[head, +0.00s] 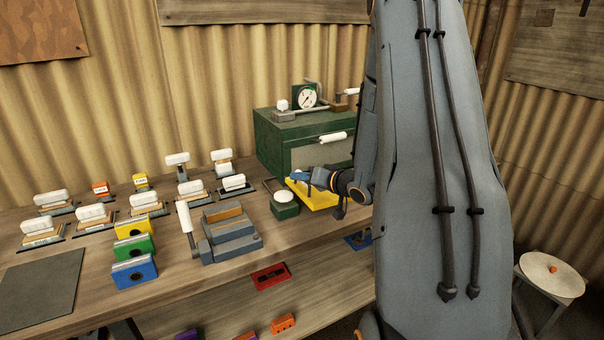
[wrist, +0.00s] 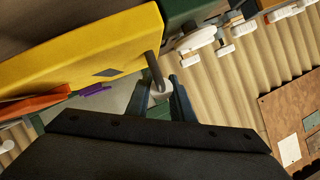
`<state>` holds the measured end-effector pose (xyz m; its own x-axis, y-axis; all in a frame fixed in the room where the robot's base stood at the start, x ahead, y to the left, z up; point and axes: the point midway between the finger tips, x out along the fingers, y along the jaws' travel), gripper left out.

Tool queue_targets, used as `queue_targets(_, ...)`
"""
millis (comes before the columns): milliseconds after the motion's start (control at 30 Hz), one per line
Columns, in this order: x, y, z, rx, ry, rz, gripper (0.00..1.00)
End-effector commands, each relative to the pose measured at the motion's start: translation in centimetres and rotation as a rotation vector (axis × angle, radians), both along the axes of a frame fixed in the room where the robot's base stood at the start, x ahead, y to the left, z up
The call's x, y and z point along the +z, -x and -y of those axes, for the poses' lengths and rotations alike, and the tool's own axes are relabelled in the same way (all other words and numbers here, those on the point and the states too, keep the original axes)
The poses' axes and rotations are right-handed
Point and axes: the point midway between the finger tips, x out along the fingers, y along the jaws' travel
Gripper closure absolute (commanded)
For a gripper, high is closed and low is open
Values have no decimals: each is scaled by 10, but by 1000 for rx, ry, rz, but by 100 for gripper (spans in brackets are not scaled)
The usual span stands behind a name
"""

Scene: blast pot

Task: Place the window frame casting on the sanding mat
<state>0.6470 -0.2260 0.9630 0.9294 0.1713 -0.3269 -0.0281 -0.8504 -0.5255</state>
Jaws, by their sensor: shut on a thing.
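My gripper (head: 304,177) is at the right part of the bench, over a yellow block (head: 318,198) in front of the green cabinet. In the wrist view its fingers (wrist: 161,88) are shut on a pale piece at the end of a dark rod (wrist: 154,68), beside the yellow block (wrist: 85,50) with a dark diamond mark. I cannot tell whether the rod is fixed to the block. A flat dark grey mat (head: 40,287), likely the sanding mat, lies bare at the bench's left front. I cannot tell for sure which piece is the window frame casting.
The green cabinet (head: 285,140) carries a gauge (head: 306,97). Several white-topped tools (head: 95,212) stand on the bench. Yellow, green and blue (head: 135,272) holed blocks stand right of the mat. A red block (head: 270,277) lies on the lower shelf. A stool (head: 550,275) stands at right.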

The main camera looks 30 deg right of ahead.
Motion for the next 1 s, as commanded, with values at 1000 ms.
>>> queue_targets(1000, -40, 1, 0, -1, -1, -3, 60)
